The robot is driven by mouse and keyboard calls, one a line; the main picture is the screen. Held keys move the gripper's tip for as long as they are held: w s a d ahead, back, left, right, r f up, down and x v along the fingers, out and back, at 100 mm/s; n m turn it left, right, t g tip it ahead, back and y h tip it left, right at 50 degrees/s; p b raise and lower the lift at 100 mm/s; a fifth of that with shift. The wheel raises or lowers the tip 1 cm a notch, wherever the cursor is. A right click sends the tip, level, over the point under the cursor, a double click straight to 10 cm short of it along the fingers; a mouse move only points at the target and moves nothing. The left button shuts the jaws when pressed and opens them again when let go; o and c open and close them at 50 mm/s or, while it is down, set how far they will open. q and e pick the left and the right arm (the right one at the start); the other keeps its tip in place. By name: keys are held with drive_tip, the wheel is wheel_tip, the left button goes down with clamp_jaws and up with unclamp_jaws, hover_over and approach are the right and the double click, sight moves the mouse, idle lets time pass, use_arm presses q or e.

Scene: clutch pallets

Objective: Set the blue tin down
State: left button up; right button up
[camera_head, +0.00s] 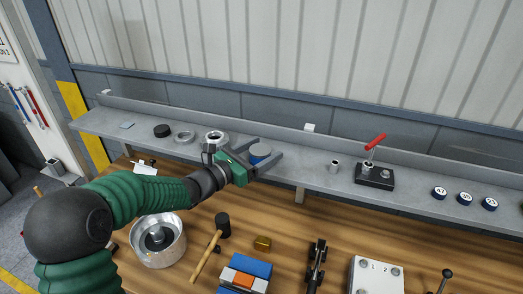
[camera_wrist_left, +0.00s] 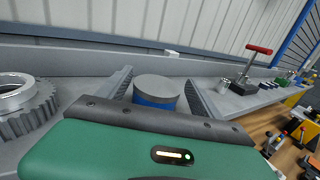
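The blue tin (camera_head: 260,150) has a grey top and a blue side. It appears to stand upright on the grey shelf (camera_head: 232,160) along the wall. My left gripper (camera_head: 272,155) is at the shelf with its fingers on either side of the tin. In the left wrist view the tin (camera_wrist_left: 157,92) is between the two spread fingers, with a gap showing on each side, so the gripper looks open. The tin's lower part is hidden behind the gripper body there. My right gripper is in neither view.
A toothed metal ring (camera_head: 214,138) is close left of the gripper; another ring (camera_head: 184,137) and a black disc (camera_head: 162,131) are farther left. A small metal cylinder (camera_head: 335,167) and a red-handled clamp (camera_head: 374,172) are to the right. A wooden bench (camera_head: 185,258) lies below.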

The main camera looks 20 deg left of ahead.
use_arm(q)
drive_tip(key=shift+d, duration=0.3)
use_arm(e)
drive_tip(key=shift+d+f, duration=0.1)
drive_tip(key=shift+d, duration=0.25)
use_arm(q)
drive_tip(key=shift+s+a, duration=0.2)
drive_tip(key=shift+s, duration=0.1)
use_arm(e)
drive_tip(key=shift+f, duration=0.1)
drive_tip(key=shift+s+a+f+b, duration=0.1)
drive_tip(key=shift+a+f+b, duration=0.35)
drive_tip(key=shift+b, duration=0.3)
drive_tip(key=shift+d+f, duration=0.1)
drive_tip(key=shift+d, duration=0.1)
use_arm(q)
drive_tip(key=v, duration=1.1)
drive_tip(key=shift+a, duration=0.2)
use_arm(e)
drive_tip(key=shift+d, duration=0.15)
use_arm(q)
drive_tip(key=shift+s+r, duration=0.1)
drive_tip(key=shift+s, duration=0.05)
